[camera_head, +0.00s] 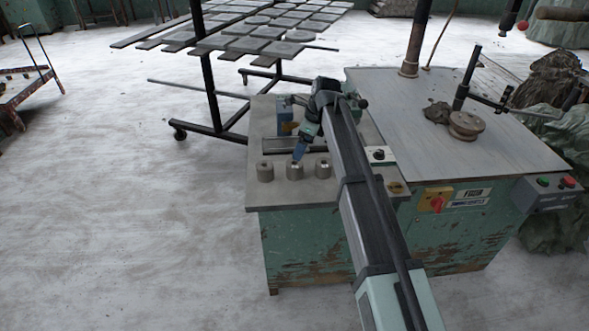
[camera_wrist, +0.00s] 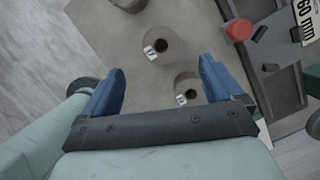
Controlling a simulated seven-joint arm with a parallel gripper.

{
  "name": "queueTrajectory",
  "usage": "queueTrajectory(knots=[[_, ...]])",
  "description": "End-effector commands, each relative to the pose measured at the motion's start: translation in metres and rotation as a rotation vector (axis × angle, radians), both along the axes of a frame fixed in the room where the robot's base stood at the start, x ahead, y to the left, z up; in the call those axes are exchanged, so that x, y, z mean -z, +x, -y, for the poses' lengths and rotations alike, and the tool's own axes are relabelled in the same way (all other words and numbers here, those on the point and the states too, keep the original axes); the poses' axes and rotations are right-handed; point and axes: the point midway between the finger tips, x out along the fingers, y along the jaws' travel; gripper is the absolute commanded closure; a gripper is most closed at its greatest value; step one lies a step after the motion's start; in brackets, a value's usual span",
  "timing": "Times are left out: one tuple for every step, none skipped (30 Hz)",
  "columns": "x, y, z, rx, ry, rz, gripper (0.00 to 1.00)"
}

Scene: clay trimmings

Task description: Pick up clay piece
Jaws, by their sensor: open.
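Three short grey cylinders stand in a row near the front edge of the bench: a left one (camera_head: 264,173), a middle one (camera_head: 294,170) and a right one (camera_head: 322,169). A dark, rough clay-like lump (camera_head: 437,113) lies on the right-hand worktop, away from my gripper. My gripper (camera_head: 299,153) is just above the middle cylinder, with blue fingers. In the wrist view my gripper (camera_wrist: 162,75) is open and empty. Two round pieces, an upper one (camera_wrist: 164,38) and a lower one (camera_wrist: 187,82), show between and beyond the fingers, each with a dark hole and pale tag.
A round wheel head (camera_head: 466,124) and a post stand on the right-hand worktop (camera_head: 400,88). A red button (camera_wrist: 239,29) shows in the wrist view. A rack of grey tiles (camera_head: 262,38) stands behind the bench. The floor at left is open.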

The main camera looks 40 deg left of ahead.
Motion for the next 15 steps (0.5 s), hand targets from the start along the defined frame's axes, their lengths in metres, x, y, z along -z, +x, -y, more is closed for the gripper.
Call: queueTrajectory(knots=[[0.009,-0.002,-0.003,-0.001,0.0,-0.001,0.07],[0.015,-0.002,-0.004,-0.001,0.0,-0.001,0.07],[0.022,-0.003,-0.006,-0.002,0.0,0.0,0.07],[0.027,-0.003,-0.008,-0.002,0.0,-0.001,0.07],[0.031,-0.004,-0.009,-0.002,0.0,0.0,0.07],[0.037,-0.005,-0.011,-0.002,0.001,0.0,0.07],[0.041,-0.005,-0.012,-0.002,0.001,0.0,0.07],[0.046,-0.005,-0.013,-0.002,0.001,0.0,0.07],[0.05,-0.006,-0.015,-0.002,0.001,0.0,0.07],[0.053,-0.006,-0.016,-0.003,0.001,0.0,0.07],[0.056,-0.006,-0.016,-0.003,0.001,0.0,0.07],[0.058,-0.007,-0.017,-0.003,0.002,0.001,0.07],[0.06,-0.007,-0.018,-0.002,0.003,0.002,0.07],[0.061,-0.007,-0.018,-0.002,0.003,0.002,0.07],[0.062,-0.007,-0.019,-0.002,0.003,0.002,0.07]])
